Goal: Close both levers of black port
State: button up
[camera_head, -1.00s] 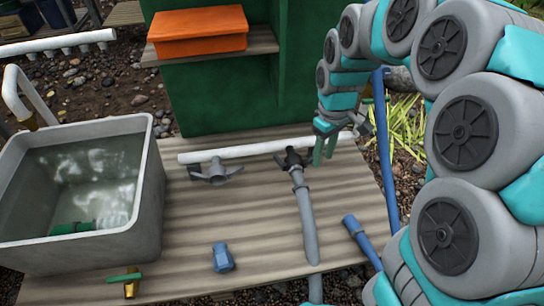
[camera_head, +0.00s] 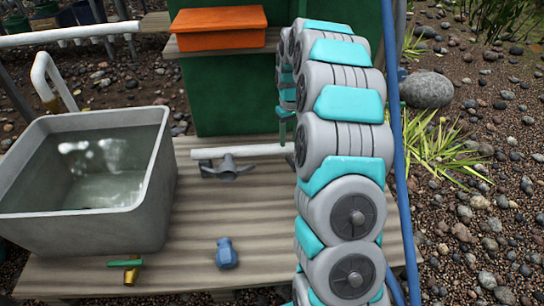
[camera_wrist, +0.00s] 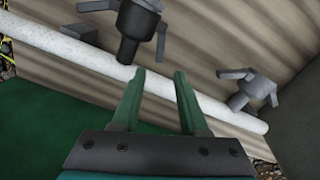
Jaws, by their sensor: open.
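The black port (camera_wrist: 136,30) stands at the white pipe in the upper wrist view. One lever (camera_wrist: 96,5) sticks out sideways to its left; the other lever (camera_wrist: 161,40) hangs down on its right, angled towards the pipe. My gripper (camera_wrist: 159,74) is open and empty, its two green fingers across the white pipe, just below the port and apart from its levers. In the head view my arm hides the black port and most of my gripper.
A grey port (camera_head: 226,169) with two spread levers sits farther along the white pipe (camera_head: 240,151). A grey water tub (camera_head: 150,205), a blue fitting (camera_head: 226,253) and a brass valve (camera_head: 131,273) are on the wooden table. An orange box (camera_head: 217,33) is behind. A blue hose (camera_head: 399,160) runs beside my arm.

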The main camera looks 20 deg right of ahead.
aim_at(288, 157)
notch_tip(288, 157, down, 8)
jog(key=shift+r+b, duration=0.2)
jog(key=shift+b, duration=0.15)
grip_shut()
dwell(0.5)
